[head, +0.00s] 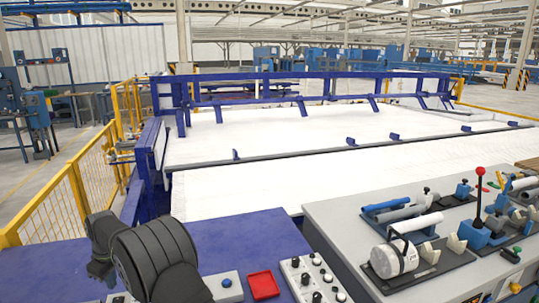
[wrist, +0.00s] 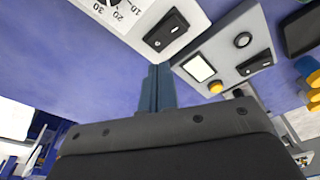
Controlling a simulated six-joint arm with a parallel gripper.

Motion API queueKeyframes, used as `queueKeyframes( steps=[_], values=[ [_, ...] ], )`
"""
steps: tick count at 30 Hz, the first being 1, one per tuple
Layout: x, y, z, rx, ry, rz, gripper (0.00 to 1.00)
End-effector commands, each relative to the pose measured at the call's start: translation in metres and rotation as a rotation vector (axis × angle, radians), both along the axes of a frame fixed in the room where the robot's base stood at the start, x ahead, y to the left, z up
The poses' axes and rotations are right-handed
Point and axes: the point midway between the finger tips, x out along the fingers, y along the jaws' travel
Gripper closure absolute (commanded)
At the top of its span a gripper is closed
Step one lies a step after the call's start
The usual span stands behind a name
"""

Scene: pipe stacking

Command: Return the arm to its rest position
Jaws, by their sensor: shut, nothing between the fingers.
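My gripper (wrist: 158,88) shows in the wrist view as narrow blue-grey fingers standing close together beyond the dark gripper body. It is shut and holds nothing. The fingers are over a blue surface, between a white panel with a dial and a grey panel with a screen. In the head view, dark rounded links of my arm are low over the blue table (head: 240,240) at the lower left.
A red tray (head: 263,285) and a white button box (head: 313,280) are near my arm. A grey bench (head: 345,215) at right carries a white cylinder (head: 394,258), pipes and a red-knobbed lever (head: 479,195). A yellow fence (head: 60,205) stands left. White beds lie behind.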

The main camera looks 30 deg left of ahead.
Motion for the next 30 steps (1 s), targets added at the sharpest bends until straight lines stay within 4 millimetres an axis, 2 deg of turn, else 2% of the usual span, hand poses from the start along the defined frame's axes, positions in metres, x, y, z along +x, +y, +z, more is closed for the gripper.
queueKeyframes(
  steps=[1, 5, 30],
  values=[
    [0.000, 0.001, 0.012, 0.004, -0.001, 0.000, 1.00],
    [0.001, 0.000, 0.038, 0.004, 0.000, 0.002, 1.00],
    [0.029, -0.081, 0.132, 0.222, 0.015, 0.417, 1.00]
  ],
)
